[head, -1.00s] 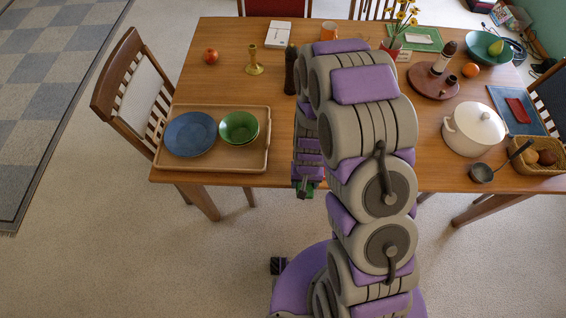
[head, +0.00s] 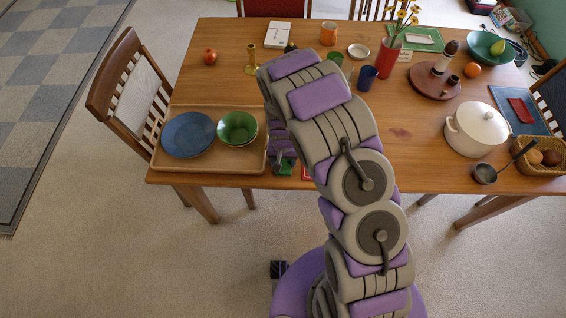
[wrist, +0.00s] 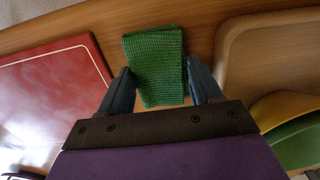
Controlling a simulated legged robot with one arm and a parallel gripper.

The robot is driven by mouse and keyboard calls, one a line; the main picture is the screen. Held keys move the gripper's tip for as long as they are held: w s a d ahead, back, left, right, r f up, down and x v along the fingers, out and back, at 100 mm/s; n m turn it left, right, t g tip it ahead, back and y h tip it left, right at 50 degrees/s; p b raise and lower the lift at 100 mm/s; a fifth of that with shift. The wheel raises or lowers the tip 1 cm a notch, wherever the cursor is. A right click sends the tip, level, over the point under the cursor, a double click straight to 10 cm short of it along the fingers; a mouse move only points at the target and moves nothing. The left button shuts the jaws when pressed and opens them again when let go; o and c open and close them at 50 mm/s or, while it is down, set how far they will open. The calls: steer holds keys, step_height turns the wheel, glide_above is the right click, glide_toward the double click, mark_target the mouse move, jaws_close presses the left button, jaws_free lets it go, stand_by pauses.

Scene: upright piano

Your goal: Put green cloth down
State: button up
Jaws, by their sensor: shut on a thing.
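The green cloth (wrist: 156,66) is a folded, textured piece between my fingers in the wrist view. My gripper (wrist: 158,82) is shut on it, one dark finger on each side. In the head view a little of the green cloth (head: 285,168) shows below my gripper (head: 283,158), near the table's front edge, just right of the wooden tray. Whether the cloth touches the tabletop I cannot tell. My arm hides much of the table around it.
The wooden tray (head: 161,158) with a blue plate (head: 188,134) and green bowl (head: 238,128) is close on the left. A red flat thing (wrist: 50,95) with a pale border lies on the cloth's other side. A white pot (head: 476,130) stands farther right.

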mark_target(284, 162)
steer(key=shift+f, duration=0.6)
steer(key=shift+r, duration=0.1)
steer(key=o, duration=1)
step_height(284, 162, up, 12)
steer(key=shift+r+p, duration=0.1)
steer(key=shift+p, duration=0.8)
